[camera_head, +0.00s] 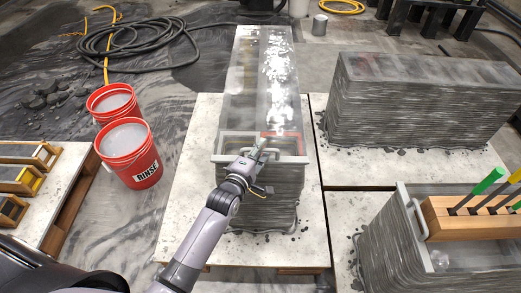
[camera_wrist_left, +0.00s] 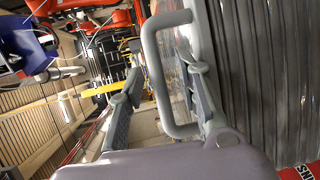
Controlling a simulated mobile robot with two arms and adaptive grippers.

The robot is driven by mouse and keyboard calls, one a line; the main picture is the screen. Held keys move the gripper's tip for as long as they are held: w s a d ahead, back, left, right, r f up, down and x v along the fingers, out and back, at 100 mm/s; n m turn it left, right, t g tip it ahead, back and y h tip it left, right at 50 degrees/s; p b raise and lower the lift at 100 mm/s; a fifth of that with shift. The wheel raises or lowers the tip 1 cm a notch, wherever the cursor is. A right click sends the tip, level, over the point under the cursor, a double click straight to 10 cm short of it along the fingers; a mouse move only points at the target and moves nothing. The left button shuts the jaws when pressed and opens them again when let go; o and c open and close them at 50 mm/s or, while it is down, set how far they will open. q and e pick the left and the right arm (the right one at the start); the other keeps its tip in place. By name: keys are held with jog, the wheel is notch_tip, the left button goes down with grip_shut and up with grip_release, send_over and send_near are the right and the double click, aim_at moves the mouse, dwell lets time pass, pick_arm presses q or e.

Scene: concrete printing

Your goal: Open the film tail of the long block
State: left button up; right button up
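The long block (camera_head: 262,185) stands in the middle of the head view, its layered grey side facing me. A clear, shiny film (camera_head: 279,70) with bright white patches lies along its top. A pale frame (camera_head: 299,159) sits at its near end, with a red strip (camera_head: 291,134) there; I cannot tell which part is the film tail. My left gripper (camera_head: 262,152) is over this near end. In the left wrist view its fingers (camera_wrist_left: 165,95) are spread apart, with a grey loop handle (camera_wrist_left: 153,62) between or just beyond them. Contact is unclear. My right gripper is not in view.
Two red buckets (camera_head: 142,178) stand left of the block. Another layered block (camera_head: 410,115) is at right. A caddy (camera_head: 455,224) with coloured-handled tools sits on the near-right block. A black hose (camera_head: 125,38) lies coiled at the back left.

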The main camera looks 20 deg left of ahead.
pick_arm(q)
jog(key=shift+w, duration=0.25)
jog(key=shift+c, duration=0.6)
grip_shut()
jog(key=shift+f, duration=0.1)
